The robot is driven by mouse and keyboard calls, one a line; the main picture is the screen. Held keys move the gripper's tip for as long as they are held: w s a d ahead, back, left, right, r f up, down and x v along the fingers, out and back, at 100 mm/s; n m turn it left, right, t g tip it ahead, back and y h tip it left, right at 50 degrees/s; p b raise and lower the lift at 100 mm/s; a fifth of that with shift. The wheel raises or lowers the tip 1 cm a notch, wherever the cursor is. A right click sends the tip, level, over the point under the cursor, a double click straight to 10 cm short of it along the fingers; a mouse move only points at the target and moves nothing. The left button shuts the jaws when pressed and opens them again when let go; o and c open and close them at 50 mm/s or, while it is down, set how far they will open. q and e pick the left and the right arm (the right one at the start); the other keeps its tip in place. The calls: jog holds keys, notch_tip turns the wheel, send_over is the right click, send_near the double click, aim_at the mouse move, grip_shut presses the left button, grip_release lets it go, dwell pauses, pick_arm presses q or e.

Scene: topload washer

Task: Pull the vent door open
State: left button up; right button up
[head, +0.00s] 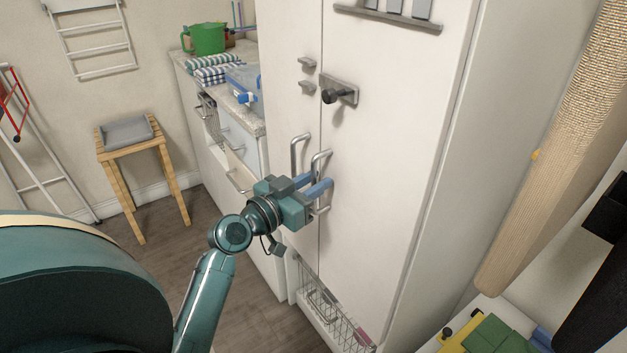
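The tall white cabinet has two doors. The right one (390,130) carries grey slats at its top and looks like the vent door; it is closed. Its curved metal handle (321,156) is near its left edge. The left door's similar handle (294,150) is just beside it. My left gripper (318,183) is at the right door's handle, its blue fingers pointing at the door. The fingers show a gap, with the handle bar seeming to pass between them. Whether they touch the bar is hard to see. My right gripper is not in view.
A dark knob (329,96) on a plate sticks out above the handles. A wire basket (330,310) sits low on the cabinet. A counter with drawers (240,145) stands left of it, and a wooden stool (133,155) farther left. A beige post (560,130) stands at right.

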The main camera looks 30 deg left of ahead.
pick_arm(q)
jog(key=shift+c, duration=0.3)
grip_shut()
dwell(0.3)
